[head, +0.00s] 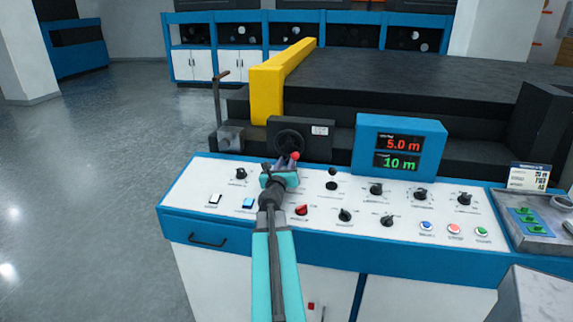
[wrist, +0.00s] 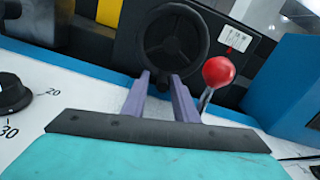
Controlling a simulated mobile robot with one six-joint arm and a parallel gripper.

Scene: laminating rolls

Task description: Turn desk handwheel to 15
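A black three-spoked handwheel (head: 290,142) is mounted on a dark box behind the desk's rear edge. It also shows at the top middle of the wrist view (wrist: 172,42). My gripper (head: 285,162) is above the rear part of the desk, just in front of the wheel. In the wrist view its two purple fingers (wrist: 162,80) stand apart, pointing toward the wheel's lower rim. Nothing is visibly held, and contact with the wheel cannot be told. The blue display (head: 401,147) reads 5.0 m in red and 10 m in green.
A red-ball lever (wrist: 218,72) stands close right of my fingers. A black dial knob (wrist: 12,92) marked 20 and 30 is at left. More knobs and buttons cover the white desk panel (head: 320,205). A yellow beam (head: 268,85) lies behind. Open floor (head: 110,150) is at left.

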